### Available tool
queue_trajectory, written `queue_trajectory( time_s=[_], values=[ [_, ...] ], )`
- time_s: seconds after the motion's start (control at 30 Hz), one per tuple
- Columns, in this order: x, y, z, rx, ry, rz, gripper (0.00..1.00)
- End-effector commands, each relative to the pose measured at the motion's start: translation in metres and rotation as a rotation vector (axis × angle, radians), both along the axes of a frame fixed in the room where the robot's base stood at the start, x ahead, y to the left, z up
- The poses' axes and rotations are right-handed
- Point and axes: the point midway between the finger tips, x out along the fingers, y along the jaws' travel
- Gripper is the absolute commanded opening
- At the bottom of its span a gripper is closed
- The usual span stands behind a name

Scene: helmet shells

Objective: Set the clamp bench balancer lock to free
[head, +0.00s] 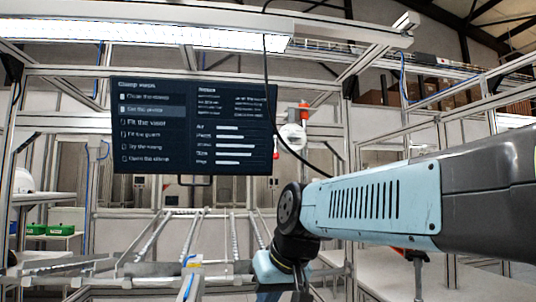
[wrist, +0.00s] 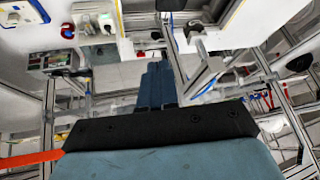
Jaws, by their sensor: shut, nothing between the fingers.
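A white round unit with an orange top (head: 292,137) hangs beside the right edge of the screen in the head view. It looks like the balancer, and a small red knob (head: 276,154) shows at its lower left. I cannot read the lock's setting. My gripper (wrist: 158,75) shows in the wrist view with its two blue fingers side by side, shut and empty. In the head view my wrist is low in the middle, below and apart from the white unit, and the fingertips cannot be made out. I cannot identify the lock in the wrist view.
A dark screen (head: 195,128) with a list of steps hangs at the back left. A black cable (head: 268,80) hangs down past it. Metal frame posts and sloping rails (head: 190,235) stand ahead. Green bins (head: 50,230) sit far left. The wrist view shows wall sockets (wrist: 95,20).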

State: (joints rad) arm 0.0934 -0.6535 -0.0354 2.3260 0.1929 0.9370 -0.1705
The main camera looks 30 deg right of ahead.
Motion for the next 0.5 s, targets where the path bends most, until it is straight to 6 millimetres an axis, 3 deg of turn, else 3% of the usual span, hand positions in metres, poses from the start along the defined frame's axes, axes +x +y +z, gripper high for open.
queue_trajectory(
  time_s=[0.1, 0.3, 0.5],
  values=[
    [0.048, -0.028, 0.068, 0.092, -0.095, -0.008, 0.00],
    [0.113, -0.099, 0.185, 0.172, -0.327, 0.008, 0.00],
    [0.148, -0.179, 0.287, 0.144, -0.580, 0.034, 0.00]
  ],
)
